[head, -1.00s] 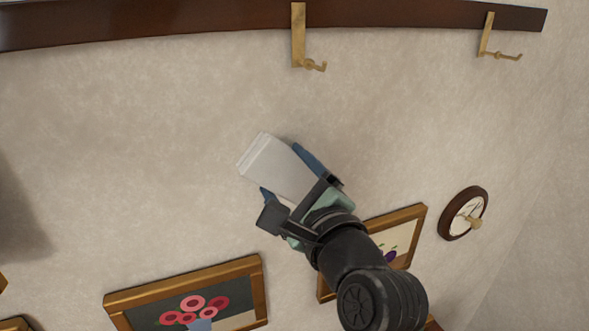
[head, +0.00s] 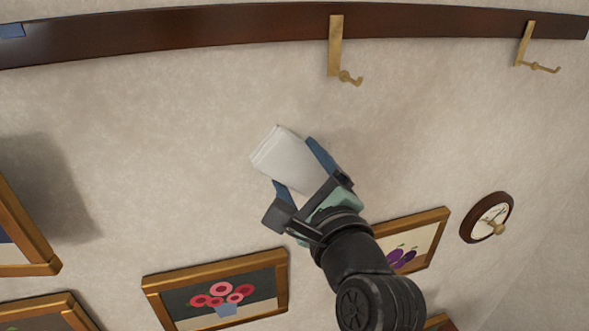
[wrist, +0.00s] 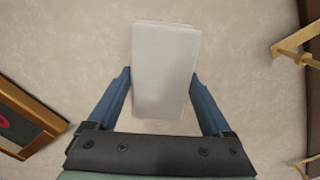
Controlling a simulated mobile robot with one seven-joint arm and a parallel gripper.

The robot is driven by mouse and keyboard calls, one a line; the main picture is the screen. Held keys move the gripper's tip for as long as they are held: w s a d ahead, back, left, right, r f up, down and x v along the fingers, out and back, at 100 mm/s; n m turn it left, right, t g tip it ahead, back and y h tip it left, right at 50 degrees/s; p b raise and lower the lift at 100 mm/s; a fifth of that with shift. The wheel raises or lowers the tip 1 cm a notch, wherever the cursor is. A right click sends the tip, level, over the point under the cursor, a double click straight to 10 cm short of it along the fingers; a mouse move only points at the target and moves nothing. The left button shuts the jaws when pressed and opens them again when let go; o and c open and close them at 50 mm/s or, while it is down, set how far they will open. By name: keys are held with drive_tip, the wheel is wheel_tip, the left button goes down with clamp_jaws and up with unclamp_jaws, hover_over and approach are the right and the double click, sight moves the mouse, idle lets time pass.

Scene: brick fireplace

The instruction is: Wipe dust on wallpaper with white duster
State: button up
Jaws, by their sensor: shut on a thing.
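The white duster (head: 287,158) is a pale block held between the blue fingers of my gripper (head: 294,163), its free end pointing up and left. In the wrist view the duster (wrist: 164,60) sticks out past the fingertips of my gripper (wrist: 160,75), which is shut on it. The beige wallpaper (head: 190,140) lies behind the duster. I cannot tell whether the duster touches it. Faint, darker mottled marks show on the wallpaper right of the gripper and below the rail; I cannot tell dust from shadow there.
A dark wooden rail (head: 220,30) with brass hooks (head: 336,45) runs above. A picture frame (head: 22,235) hangs at left. Wallpaper left of the gripper is clear.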

sight(335, 152)
drive_tip(key=shift+w+d+f, duration=0.1)
drive_tip(key=shift+w+d, duration=0.3)
drive_tip(key=shift+d, duration=0.75)
drive_tip(key=shift+w+d+r, duration=0.1)
drive_tip(key=shift+w+d, duration=0.3)
drive_tip(key=shift+d, duration=0.8)
drive_tip(key=shift+w+d+f, duration=0.1)
drive_tip(key=shift+w+d, duration=0.3)
drive_tip(key=shift+d, duration=0.75)
drive_tip(key=shift+p, duration=0.3)
drive_tip(key=shift+s+a+p, duration=0.25)
drive_tip(key=shift+a+p, duration=0.25)
drive_tip(key=shift+a, duration=0.4)
drive_tip(key=shift+s+a+p, duration=0.25)
drive_tip(key=shift+a+p, duration=0.25)
drive_tip(key=shift+a, duration=0.35)
drive_tip(key=shift+s+a, duration=0.25)
drive_tip(key=shift+a, duration=0.5)
drive_tip(key=shift+s+a, duration=0.25)
drive_tip(key=shift+a, duration=0.45)
drive_tip(key=shift+s+a, duration=0.25)
drive_tip(key=shift+a, duration=0.5)
drive_tip(key=shift+v, duration=3.05)
drive_tip(key=shift+d, duration=0.15)
